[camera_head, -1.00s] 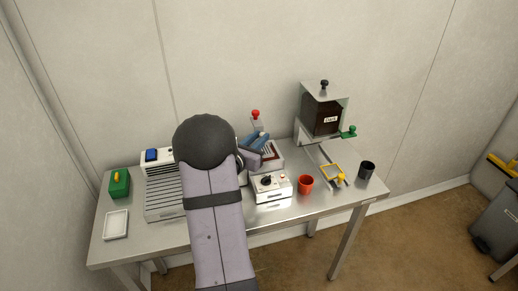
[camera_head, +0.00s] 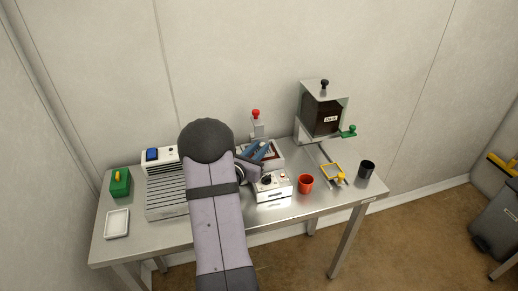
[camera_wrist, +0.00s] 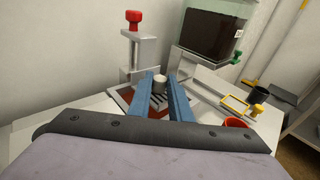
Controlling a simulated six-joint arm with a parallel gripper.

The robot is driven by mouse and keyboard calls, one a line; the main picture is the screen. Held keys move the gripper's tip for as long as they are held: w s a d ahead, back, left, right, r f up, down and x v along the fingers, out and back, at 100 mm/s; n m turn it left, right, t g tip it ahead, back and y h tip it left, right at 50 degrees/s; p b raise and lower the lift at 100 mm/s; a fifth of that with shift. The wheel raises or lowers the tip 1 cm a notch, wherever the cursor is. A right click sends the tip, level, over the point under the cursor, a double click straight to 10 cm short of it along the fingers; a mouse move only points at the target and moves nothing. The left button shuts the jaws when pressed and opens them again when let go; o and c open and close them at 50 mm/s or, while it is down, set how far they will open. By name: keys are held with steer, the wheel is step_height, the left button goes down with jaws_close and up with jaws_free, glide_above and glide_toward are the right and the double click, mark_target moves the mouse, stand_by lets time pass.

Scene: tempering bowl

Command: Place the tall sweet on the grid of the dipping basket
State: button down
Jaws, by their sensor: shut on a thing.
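My gripper (camera_wrist: 163,86) has blue fingers shut on a pale, round-topped piece, which looks like the tall sweet (camera_wrist: 159,80). It stands upright between the fingertips; its lower part is hidden by them. In the head view my gripper (camera_head: 258,150) is over the dark red and white tray behind the control box, and the sweet cannot be made out. The dipping basket, a yellow frame with a yellow knob (camera_head: 331,169), lies to the right on the table below the chocolate tank. It also shows in the wrist view (camera_wrist: 234,104), right of my gripper and apart from it.
The tank (camera_head: 322,116) with a green tap stands at the back right. A red cup (camera_head: 306,184) and a black cup (camera_head: 366,170) flank the basket. A white control box (camera_head: 271,187) stands in front of the tray. A red-knobbed post (camera_head: 256,128) rises behind it.

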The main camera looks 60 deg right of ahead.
steer(key=shift+f, duration=0.2)
steer(key=c, duration=1.6)
jaws_free()
steer(key=shift+r, duration=0.25)
steer(key=a, duration=0.4)
steer(key=a+r+b, duration=0.1)
steer(key=a, duration=0.3)
steer(key=a+b, duration=0.1)
steer(key=a, duration=0.3)
steer(key=shift+s+r, duration=0.2)
steer(key=shift+r, duration=0.15)
